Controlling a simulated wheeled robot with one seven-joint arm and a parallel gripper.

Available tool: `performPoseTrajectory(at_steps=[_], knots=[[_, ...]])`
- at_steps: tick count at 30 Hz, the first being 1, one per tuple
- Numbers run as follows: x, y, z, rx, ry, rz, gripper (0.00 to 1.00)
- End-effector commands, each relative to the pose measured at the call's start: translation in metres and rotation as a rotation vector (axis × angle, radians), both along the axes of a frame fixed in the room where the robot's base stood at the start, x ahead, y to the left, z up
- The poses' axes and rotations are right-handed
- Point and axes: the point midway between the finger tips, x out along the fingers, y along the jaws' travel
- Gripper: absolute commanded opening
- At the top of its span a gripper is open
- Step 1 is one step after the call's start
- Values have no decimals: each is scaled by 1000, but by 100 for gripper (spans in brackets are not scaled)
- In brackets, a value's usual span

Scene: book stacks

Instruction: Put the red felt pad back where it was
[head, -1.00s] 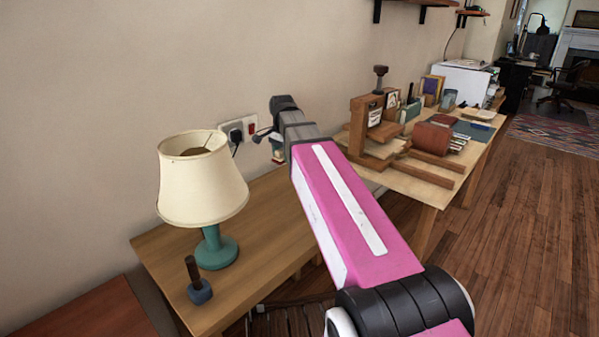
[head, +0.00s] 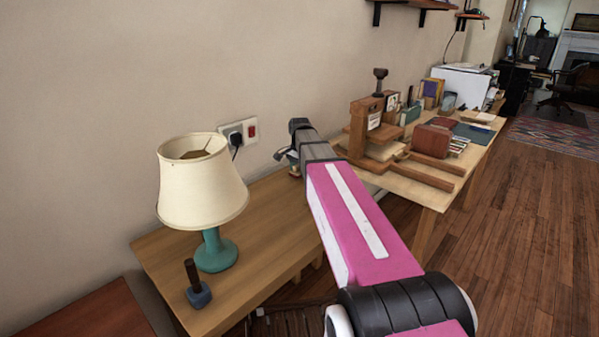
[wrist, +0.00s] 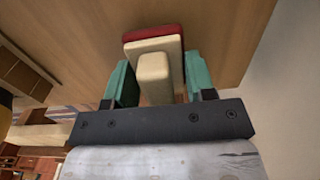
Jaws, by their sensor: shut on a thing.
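The red felt pad (wrist: 153,33) shows in the wrist view as a red band at the far end of a stepped cream block (wrist: 154,74). My gripper (wrist: 158,66) has its two teal fingers on either side of this block and is shut on the piece. In the head view my gripper (head: 292,158) is over the back right part of the wooden desk (head: 262,225), near the wall. There the held piece is mostly hidden, and only a small part shows below the wrist. I cannot tell its height above the desk.
A cream-shaded lamp with a teal base (head: 217,252) and a dark-handled blue stamp (head: 197,285) stand on the desk's left. A wall socket (head: 238,132) is behind. A second table (head: 425,190) at right holds a wooden press (head: 366,128) and books. The desk's middle is clear.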

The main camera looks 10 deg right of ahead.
Motion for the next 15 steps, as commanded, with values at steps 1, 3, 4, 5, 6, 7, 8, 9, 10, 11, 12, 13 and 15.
performPoseTrajectory(at_steps=[1, 3, 4, 5, 6, 7, 8, 9, 10, 11, 12, 13, 15], knots=[[0, 0, -5, 0, 0, 0, 28], [0, 0, -7, 1, -1, 0, 28], [0, 0, -7, 0, -1, 0, 28], [0, 0, -7, 0, -1, 0, 28], [0, 0, -7, 0, -1, 0, 28], [0, 0, -7, 0, -1, 0, 28], [0, 0, -7, 0, -1, 0, 28], [0, 0, -7, 0, -1, 0, 28], [0, 0, -7, 0, -1, 0, 28], [0, 0, -8, 0, -1, 0, 28], [0, 0, -9, 1, -1, 0, 28], [0, 0, -10, 1, -1, 0, 28], [0, 0, -10, 0, -1, 0, 70]])
